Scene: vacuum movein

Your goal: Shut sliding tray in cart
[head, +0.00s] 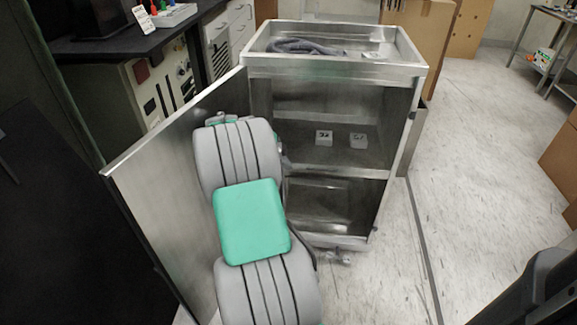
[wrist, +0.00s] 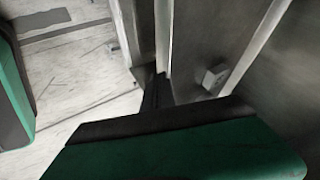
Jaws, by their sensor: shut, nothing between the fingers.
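The metal cart (head: 333,71) stands in the middle of the head view with its front open. A middle shelf or tray (head: 300,153) inside bears two small pale boxes (head: 324,138); I cannot tell how far it slides out. The cart's door (head: 165,165) is swung open to the left. My gripper (wrist: 155,95) shows in the wrist view as dark fingers, shut and empty, close to a pale metal edge (wrist: 163,35); contact is unclear. A small block (wrist: 212,77) shows to its right. In the head view my arm hides the gripper and part of the cart's left side.
The cart's top recess (head: 350,48) holds a dark hose (head: 300,46). A dark workbench (head: 125,40) is at the left, and cardboard boxes (head: 415,35) stand behind. Pale floor (head: 490,170) is clear to the right.

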